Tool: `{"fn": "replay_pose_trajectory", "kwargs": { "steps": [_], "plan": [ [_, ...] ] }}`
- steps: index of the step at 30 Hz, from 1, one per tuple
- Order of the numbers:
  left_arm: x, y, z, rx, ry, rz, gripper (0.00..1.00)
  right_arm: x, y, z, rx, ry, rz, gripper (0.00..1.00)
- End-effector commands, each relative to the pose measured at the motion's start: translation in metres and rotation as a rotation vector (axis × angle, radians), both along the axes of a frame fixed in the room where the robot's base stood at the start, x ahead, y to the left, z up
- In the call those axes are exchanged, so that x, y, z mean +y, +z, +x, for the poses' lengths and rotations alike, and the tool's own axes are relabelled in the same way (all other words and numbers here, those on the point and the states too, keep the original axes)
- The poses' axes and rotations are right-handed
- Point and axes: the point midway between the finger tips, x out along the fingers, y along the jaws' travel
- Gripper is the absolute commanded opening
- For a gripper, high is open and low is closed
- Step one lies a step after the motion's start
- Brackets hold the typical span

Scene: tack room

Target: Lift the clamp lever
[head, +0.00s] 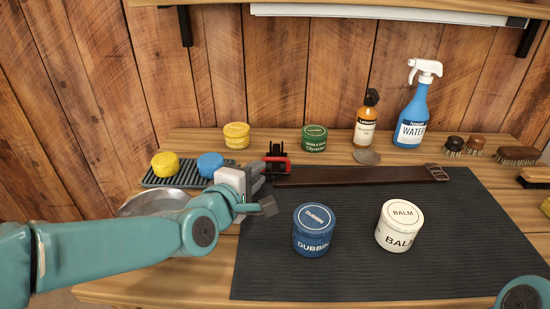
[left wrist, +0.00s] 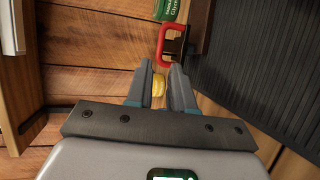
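The clamp (head: 277,152) is a dark fixture at the left end of the brown leather strap (head: 360,176). Its red lever (head: 279,164) sits low at the clamp in the head view. In the left wrist view the red lever (left wrist: 165,42) is a loop, ahead of and slightly above the fingertips. My left gripper (head: 260,176) is just left of the lever in the head view. In the left wrist view its fingers (left wrist: 157,72) are apart with nothing held. The yellow thing seen between them lies beyond. My right gripper is out of view; only part of my right arm shows.
A blue DUBBIN tin (head: 312,230) and white BALM tin (head: 399,225) stand on the dark mat (head: 460,260). Behind are a yellow tin (head: 236,136), a green tin (head: 314,138) and bottles. Sponges lie on a ridged tray (head: 185,174) at left.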

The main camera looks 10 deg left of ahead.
Motion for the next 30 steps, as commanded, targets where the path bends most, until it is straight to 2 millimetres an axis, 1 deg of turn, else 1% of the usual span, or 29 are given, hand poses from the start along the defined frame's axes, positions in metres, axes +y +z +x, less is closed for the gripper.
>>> {"fn": "replay_pose_trajectory", "kwargs": {
  "steps": [1, 6, 9, 12, 15, 18, 24, 25, 27, 30],
  "plan": [
    [-0.003, -0.004, 0.013, 0.003, -0.001, 0.001, 0.22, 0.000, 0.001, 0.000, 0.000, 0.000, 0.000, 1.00],
    [-0.012, -0.012, 0.051, 0.002, 0.000, -0.001, 0.22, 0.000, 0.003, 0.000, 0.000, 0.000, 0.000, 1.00],
    [-0.016, -0.016, 0.068, 0.001, -0.001, 0.000, 0.22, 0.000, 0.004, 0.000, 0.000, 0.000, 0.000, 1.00],
    [-0.019, -0.018, 0.081, 0.001, -0.001, 0.000, 0.22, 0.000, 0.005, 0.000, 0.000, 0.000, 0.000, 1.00],
    [-0.020, -0.020, 0.089, 0.001, -0.001, 0.000, 0.22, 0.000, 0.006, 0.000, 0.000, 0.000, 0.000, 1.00],
    [-0.021, -0.020, 0.093, 0.001, -0.001, 0.000, 0.22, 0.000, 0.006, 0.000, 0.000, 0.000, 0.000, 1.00],
    [-0.021, -0.020, 0.093, 0.000, -0.001, 0.000, 0.22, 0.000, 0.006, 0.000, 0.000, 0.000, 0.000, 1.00],
    [-0.021, -0.020, 0.093, 0.001, -0.001, 0.000, 0.19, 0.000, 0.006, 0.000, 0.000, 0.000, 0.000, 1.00],
    [-0.020, -0.020, 0.093, 0.001, -0.001, 0.000, 0.00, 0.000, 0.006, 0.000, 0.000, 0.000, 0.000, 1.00],
    [-0.020, -0.020, 0.093, 0.001, -0.001, 0.000, 0.00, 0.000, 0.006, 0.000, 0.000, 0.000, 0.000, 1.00]
  ]
}}
